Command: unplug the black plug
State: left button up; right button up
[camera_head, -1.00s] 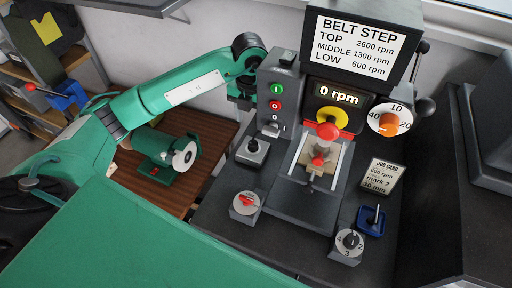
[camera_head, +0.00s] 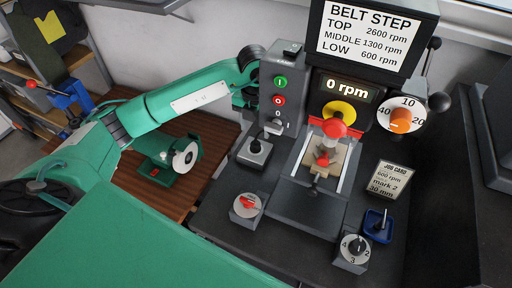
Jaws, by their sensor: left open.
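I cannot make out a black plug or its socket anywhere in the camera_head view. My left arm reaches in from the left, and its dark wrist bends down behind the left side of the grey control box (camera_head: 292,70). My left gripper (camera_head: 245,98) is there, small and dark, close against the box's left side and partly hidden by it. It is open, and I see nothing held in it. Whether it touches the box or a plug I cannot tell. My right gripper is not in view.
The drill press with its 0 rpm display (camera_head: 347,91) stands right of the control box. In front are a red-pointer dial (camera_head: 246,205), a numbered dial (camera_head: 353,248) and a blue tray (camera_head: 375,226). A green grinder (camera_head: 175,158) sits on the wooden bench (camera_head: 212,134).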

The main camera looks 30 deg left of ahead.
aim_at(256, 143)
pick_arm(q)
notch_tip(256, 143, down, 7)
jog(key=b, duration=0.4)
jog(key=shift+b, duration=0.3)
jog(key=shift+b, duration=0.35)
dwell(0.7)
grip_shut()
jog(key=shift+r, duration=0.15)
jog(key=shift+r, duration=0.1)
jog(key=shift+r+p, duration=1.5)
jog(key=shift+r, duration=1.35)
